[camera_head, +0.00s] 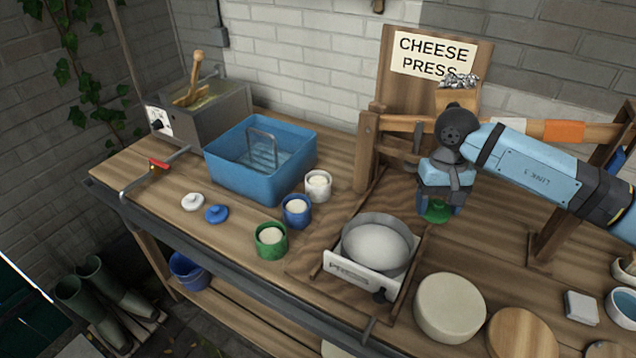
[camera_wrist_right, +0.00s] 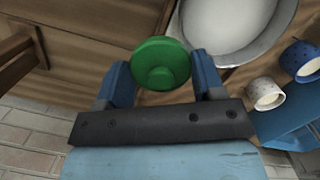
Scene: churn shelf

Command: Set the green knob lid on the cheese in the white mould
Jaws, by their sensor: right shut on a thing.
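The green knob lid (camera_head: 437,212) is held in my right gripper (camera_head: 441,199), above the bench right of the press pan. In the right wrist view the round green lid (camera_wrist_right: 160,63) sits between the two blue fingers, knob towards the camera. The white mould (camera_head: 318,190) stands by the right corner of the blue basin, with pale cheese in its top and no lid on it. It also shows at the right of the right wrist view (camera_wrist_right: 264,95), well apart from the lid. My left gripper is not in view.
A blue mould (camera_head: 296,215) and a green mould (camera_head: 271,245), both with cheese, stand near the white one. The press pan (camera_head: 375,243) lies between them and my gripper. A wooden press post (camera_head: 367,150) rises behind. White (camera_head: 192,202) and blue (camera_head: 216,214) lids lie left.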

